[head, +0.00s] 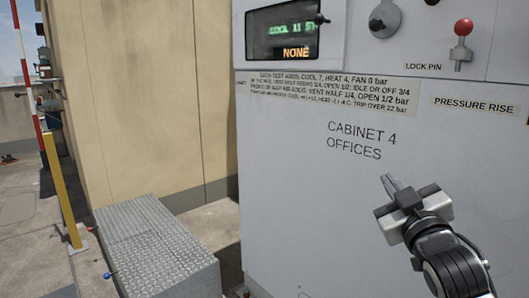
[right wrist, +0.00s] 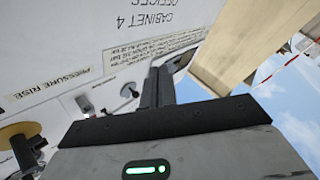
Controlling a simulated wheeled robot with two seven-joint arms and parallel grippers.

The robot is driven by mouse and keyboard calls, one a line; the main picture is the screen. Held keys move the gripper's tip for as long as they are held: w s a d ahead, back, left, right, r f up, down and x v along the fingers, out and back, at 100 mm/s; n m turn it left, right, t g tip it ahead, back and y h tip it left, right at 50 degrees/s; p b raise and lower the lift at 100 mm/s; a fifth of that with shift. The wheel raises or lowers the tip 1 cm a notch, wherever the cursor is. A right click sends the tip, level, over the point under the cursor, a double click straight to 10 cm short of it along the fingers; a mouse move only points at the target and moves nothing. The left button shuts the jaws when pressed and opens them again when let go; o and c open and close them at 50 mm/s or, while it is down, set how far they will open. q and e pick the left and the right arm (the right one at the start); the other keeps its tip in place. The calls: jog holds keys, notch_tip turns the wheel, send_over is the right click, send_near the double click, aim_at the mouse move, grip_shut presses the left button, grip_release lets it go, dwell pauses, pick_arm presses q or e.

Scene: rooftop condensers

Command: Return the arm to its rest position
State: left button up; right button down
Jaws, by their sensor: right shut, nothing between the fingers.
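My right gripper (head: 388,186) is in the lower right of the head view, in front of the grey cabinet face (head: 310,205). Its fingers are shut with nothing between them and point up and left, just below and right of the "CABINET 4 OFFICES" lettering (head: 355,140). In the right wrist view the shut fingers (right wrist: 158,85) stand up at the middle, with the cabinet behind them. I cannot tell how wide the gap to the cabinet is. My left gripper is not in view.
The cabinet carries a green display (head: 283,33), a dark knob (head: 385,18) and a red-topped lock pin (head: 462,28). A metal tread-plate step (head: 150,235) stands at lower left by a beige wall (head: 150,90).

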jog(key=s+a+f+m+g+y, duration=0.1)
jog(key=s+a+f+g, duration=0.2)
jog(key=f, duration=0.7)
jog(key=s+a+f+g+y, duration=0.15)
jog(key=s+f, duration=0.25)
jog(key=f, duration=0.5)
jog(key=s+a+f+m+g+p, duration=0.1)
jog(key=s+a+f+g, duration=0.1)
jog(key=s+f, duration=0.5)
jog(key=s+a+f+m+g, duration=0.2)
jog(key=s+a+f+g, duration=0.1)
jog(key=s+f, duration=0.5)
jog(key=s+a, duration=0.1)
jog(key=s, duration=0.2)
jog(key=shift+s+y+p, duration=0.2)
jog(key=shift+y+p, duration=0.15)
jog(key=shift+p, duration=0.05)
